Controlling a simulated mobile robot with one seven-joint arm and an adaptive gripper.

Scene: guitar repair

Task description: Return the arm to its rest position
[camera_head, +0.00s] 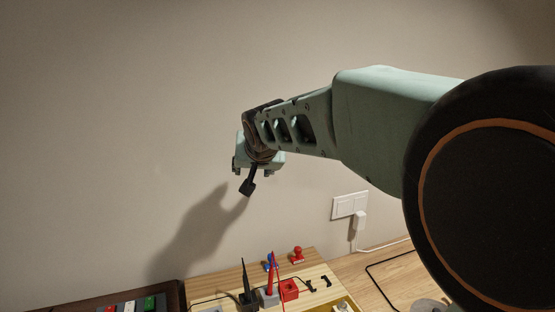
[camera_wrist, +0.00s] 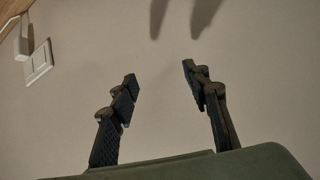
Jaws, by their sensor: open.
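My arm stretches in from the right in the head view, raised above the workbench. My gripper (camera_head: 248,187) hangs at its far end, in front of the bare wall and well above the bench. In the wrist view my gripper (camera_wrist: 158,85) shows two dark fingers spread wide apart, with only wall between them. It is open and holds nothing. In the head view one dark fingertip shows below the wrist; the other finger is hidden or too small to tell.
A wooden board (camera_head: 213,285) below carries a red tool (camera_head: 272,272) in a holder, a red stamp-like piece (camera_head: 297,254) and small black parts. A white socket plate (camera_head: 349,205) with a plugged-in charger is on the wall. A dark case (camera_head: 100,300) lies at lower left. The air around my gripper is clear.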

